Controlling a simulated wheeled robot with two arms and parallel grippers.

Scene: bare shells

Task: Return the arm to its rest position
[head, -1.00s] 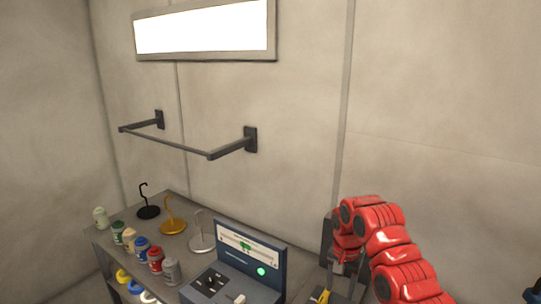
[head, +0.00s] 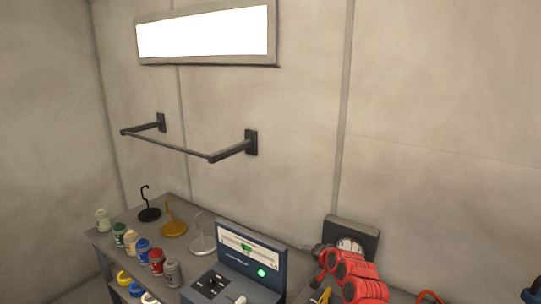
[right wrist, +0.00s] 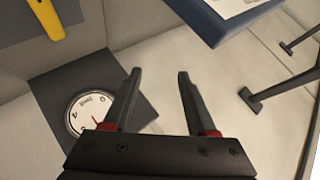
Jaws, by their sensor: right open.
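My right arm, red, comes in at the lower right of the head view, in front of a dark panel (head: 368,232) with a round white dial gauge (head: 347,244). My right gripper (right wrist: 159,74) shows in the right wrist view with its two dark fingers apart and nothing between them. In the head view that gripper is small and partly hidden by the arm. The dial gauge (right wrist: 88,112) and its panel also show in the right wrist view, to the left behind the fingers. My left gripper is not in view.
A grey bench (head: 183,259) carries a blue console (head: 250,258), several small jars and hook stands in black, gold (head: 173,228) and silver. A rail (head: 165,143) juts from the wall above. A yellow object (right wrist: 46,18) lies near the gripper.

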